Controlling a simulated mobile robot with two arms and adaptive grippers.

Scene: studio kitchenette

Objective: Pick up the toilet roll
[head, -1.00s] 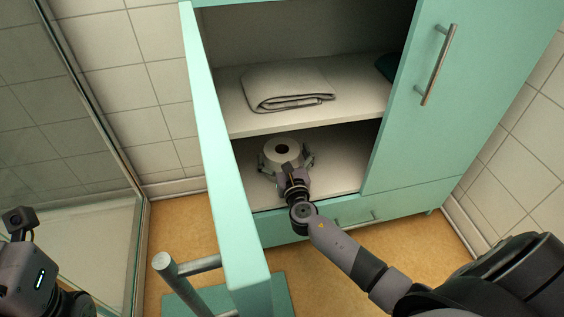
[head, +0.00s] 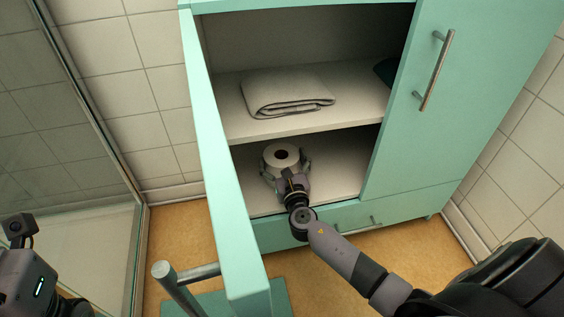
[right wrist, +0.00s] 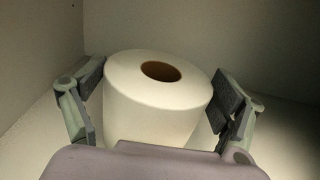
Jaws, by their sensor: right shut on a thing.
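The white toilet roll (head: 270,159) stands upright on the lower shelf of the open cabinet, its dark core hole facing up. My right gripper (head: 286,167) reaches in from the front, with one finger on each side of the roll. In the right wrist view the toilet roll (right wrist: 150,108) fills the middle between the two finger pads, and the gripper is shut on it. Its lower front is hidden by the gripper body. Whether it touches the shelf is hard to tell. Part of my left arm shows at the lower left, but its fingers are out of view.
A folded grey towel (head: 287,92) lies on the shelf above, with a dark teal item (head: 386,72) to its right. The open cabinet door (head: 222,170) stands left of my right arm. A closed door with a long handle (head: 435,70) is on the right.

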